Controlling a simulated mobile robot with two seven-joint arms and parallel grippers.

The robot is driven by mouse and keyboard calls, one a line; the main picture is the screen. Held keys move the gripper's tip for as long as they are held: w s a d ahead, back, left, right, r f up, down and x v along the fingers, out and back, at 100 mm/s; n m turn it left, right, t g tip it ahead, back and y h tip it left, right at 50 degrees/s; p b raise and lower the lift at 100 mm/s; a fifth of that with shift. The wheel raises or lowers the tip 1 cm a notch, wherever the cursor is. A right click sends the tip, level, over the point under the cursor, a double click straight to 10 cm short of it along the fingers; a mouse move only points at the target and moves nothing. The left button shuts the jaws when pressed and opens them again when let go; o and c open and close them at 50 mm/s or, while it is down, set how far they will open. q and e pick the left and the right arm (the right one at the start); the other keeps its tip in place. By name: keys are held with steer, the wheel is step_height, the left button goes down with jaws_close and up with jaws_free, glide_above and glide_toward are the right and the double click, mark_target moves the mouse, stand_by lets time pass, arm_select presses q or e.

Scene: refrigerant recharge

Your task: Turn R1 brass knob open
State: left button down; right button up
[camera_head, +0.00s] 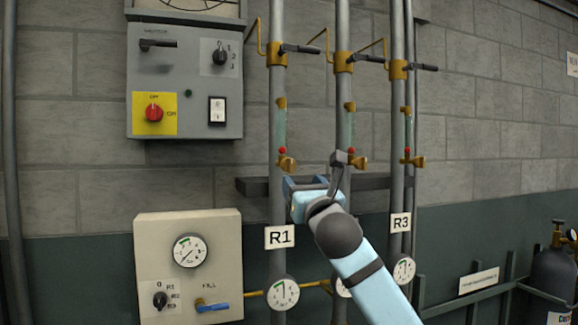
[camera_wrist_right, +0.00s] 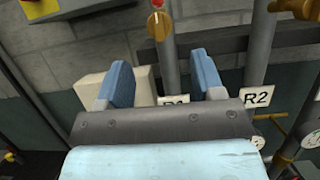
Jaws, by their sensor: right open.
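The R1 brass knob (camera_head: 287,163) sits on the R1 pipe, just below a small red ball and the sight tube. In the right wrist view the knob (camera_wrist_right: 158,23) lies past the fingertips, near the top edge, roughly between the lines of the two fingers. My right gripper (camera_head: 306,184) is below the knob in the head view, in front of the pipes. Its two blue fingers stand wide apart with nothing between them (camera_wrist_right: 163,72). The knob is apart from the fingers. The R1 label (camera_head: 280,237) hangs lower on the pipe. My left gripper is out of view.
A dark horizontal rail (camera_head: 255,187) runs behind the gripper. The R2 pipe (camera_head: 343,110) and R3 pipe (camera_head: 397,120) stand to the right with similar knobs. A grey control panel (camera_head: 185,80) and a beige gauge box (camera_head: 150,245) are at left. A gas cylinder (camera_head: 553,270) stands at far right.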

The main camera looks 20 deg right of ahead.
mark_target(292, 169)
steer(key=p+x, duration=0.1)
steer(key=x, duration=0.8)
steer(key=shift+r, duration=0.1)
steer(key=shift+w+r, duration=0.1)
steer(key=shift+w, duration=0.2)
steer(key=shift+c, duration=0.3)
steer(key=c, duration=0.8)
steer(key=shift+c, duration=0.2)
